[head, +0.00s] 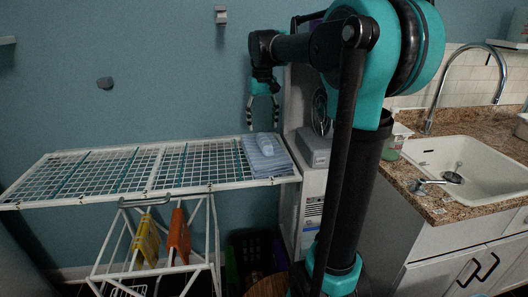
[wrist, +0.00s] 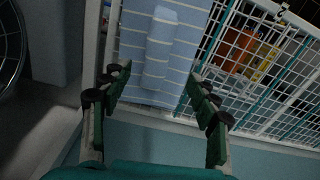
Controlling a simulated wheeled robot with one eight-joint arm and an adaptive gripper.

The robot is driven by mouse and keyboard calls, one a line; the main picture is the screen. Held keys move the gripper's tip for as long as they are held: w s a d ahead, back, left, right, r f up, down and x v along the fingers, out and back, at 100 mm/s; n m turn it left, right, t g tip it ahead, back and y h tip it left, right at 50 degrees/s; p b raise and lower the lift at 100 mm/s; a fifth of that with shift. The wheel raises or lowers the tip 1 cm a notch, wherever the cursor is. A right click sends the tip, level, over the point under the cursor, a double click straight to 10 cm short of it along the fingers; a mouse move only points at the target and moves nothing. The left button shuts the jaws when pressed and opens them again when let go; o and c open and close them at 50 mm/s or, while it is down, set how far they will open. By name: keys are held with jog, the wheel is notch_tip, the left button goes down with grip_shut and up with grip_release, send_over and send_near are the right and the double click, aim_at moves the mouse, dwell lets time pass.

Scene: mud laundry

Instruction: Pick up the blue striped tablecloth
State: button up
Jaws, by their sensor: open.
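The blue striped tablecloth (head: 267,158) lies folded on the right end of the white drying rack (head: 110,192), with a lighter rolled or raised part along its top. In the wrist view the tablecloth (wrist: 184,62) lies beyond and between my fingers, with pale stripes across it. My gripper (head: 263,128) is open and points down just above the tablecloth's far edge in the head view. In the wrist view my open gripper (wrist: 157,110) has a finger on each side of the tablecloth's width. Nothing is held between the fingers.
A grey box (head: 314,146) stands on a white cabinet right of the rack. A yellow cloth (head: 147,240) and an orange cloth (head: 179,237) hang below the rack. A sink (head: 470,165) is set in the counter at right. The rack's left part is bare.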

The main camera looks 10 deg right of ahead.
aim_at(264, 137)
jog(key=shift+s+d+f, duration=0.1)
jog(key=shift+d+f, duration=0.05)
jog(key=shift+f, duration=1.5)
jog(key=shift+s+d+f, duration=0.1)
jog(key=shift+d+f, duration=0.05)
jog(key=shift+f, duration=1.45)
jog(key=shift+c, duration=0.4)
grip_shut()
